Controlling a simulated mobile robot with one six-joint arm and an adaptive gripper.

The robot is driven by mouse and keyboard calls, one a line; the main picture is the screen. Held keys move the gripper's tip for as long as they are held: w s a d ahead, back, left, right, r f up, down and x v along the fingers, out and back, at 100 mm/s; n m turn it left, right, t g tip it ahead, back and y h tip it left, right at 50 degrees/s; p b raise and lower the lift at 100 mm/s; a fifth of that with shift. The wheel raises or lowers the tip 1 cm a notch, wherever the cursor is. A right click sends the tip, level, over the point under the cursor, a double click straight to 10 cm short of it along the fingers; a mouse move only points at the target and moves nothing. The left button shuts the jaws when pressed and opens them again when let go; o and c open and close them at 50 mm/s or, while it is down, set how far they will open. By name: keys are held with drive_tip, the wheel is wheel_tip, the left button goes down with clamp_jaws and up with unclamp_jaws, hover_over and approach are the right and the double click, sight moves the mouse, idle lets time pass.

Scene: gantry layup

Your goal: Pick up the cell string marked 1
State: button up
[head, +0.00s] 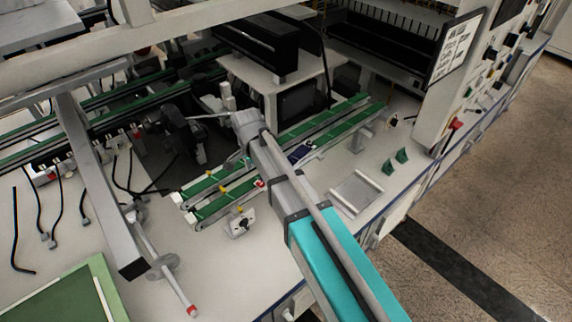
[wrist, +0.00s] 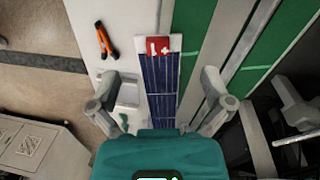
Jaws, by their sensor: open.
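The cell string (wrist: 160,88) is a narrow dark blue strip with pale grid lines. A red label (wrist: 158,47) marked "1+" sits at its upper end in the wrist view. A dark blue piece (head: 299,152) also shows on the green conveyor in the head view, partly beside my arm; I cannot tell there whether it is the same string. My gripper (wrist: 162,78) is open, with one finger on each side of the string and clear gaps between. The lower end of the string is hidden by my gripper body.
Green conveyor belts (wrist: 240,70) with a grey rail run right of the string. Orange-and-black pliers (wrist: 106,40) lie on the white surface to the left. In the head view a grey metal tray (head: 356,192) and green brackets (head: 397,161) stand right of my arm.

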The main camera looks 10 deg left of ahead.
sight(261, 183)
drive_tip(key=shift+d+f+b, duration=0.2)
drive_tip(key=shift+f+b, duration=0.9)
drive_tip(key=shift+f, duration=0.1)
drive_tip(key=shift+d+f+b, duration=0.15)
drive_tip(key=shift+f+b, duration=0.9)
drive_tip(key=shift+f, duration=0.1)
drive_tip(key=shift+s+r, duration=0.1)
drive_tip(key=shift+s, duration=0.1)
drive_tip(key=c, duration=1.3)
